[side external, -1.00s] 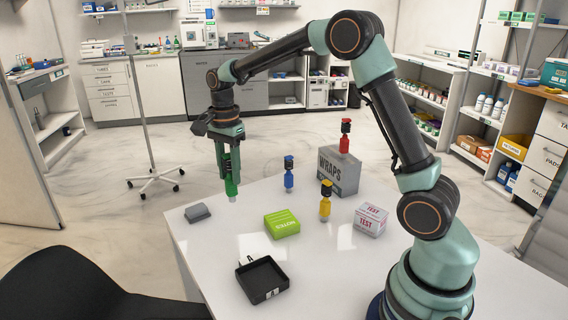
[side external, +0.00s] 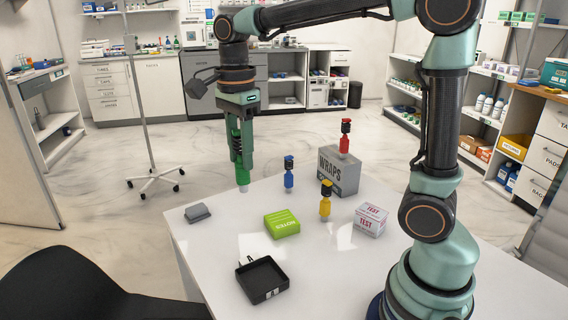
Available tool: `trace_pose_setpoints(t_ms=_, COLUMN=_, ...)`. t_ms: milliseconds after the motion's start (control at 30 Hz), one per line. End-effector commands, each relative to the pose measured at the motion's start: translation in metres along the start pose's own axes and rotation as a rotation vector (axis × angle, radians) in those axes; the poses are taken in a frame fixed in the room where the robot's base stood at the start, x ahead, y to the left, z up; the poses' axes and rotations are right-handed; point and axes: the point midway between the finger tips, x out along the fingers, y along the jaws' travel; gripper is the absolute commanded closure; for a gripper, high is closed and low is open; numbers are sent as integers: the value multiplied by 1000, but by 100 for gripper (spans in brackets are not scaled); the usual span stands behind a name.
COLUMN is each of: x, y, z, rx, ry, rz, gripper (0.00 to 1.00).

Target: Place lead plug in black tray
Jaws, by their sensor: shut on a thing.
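My gripper (side external: 240,165) is shut on a green plug (side external: 242,175), which hangs upright above the far left part of the table. The black tray (side external: 276,296) lies on the table near its front edge; it is square, shallow and empty. A blue plug (side external: 289,174) and a yellow plug (side external: 325,203) stand upright on the table. A red plug (side external: 345,138) stands on the grey WRAPS box (side external: 338,172). None of the plugs shows a readable lead label, so I cannot tell by name which is the lead plug.
A lime green box (side external: 282,224) lies between the held plug and the tray. A white TEST box (side external: 370,220) sits to the right. A small grey block (side external: 197,213) is at the left edge. The white table (side external: 215,255) is bare left of the tray.

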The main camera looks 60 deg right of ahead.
Motion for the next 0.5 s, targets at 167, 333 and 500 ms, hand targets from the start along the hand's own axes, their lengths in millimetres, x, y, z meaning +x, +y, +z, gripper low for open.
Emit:
trace_pose_setpoints(t_ms=167, x=4, y=35, z=6, rx=67, ry=0, rz=-1, gripper=100)
trace_pose_setpoints(t_ms=333, x=9, y=48, z=7, rx=97, ry=0, rz=0, gripper=100)
trace_pose_setpoints(t_ms=500, x=38, y=51, z=6, rx=102, ry=2, rz=6, gripper=100)
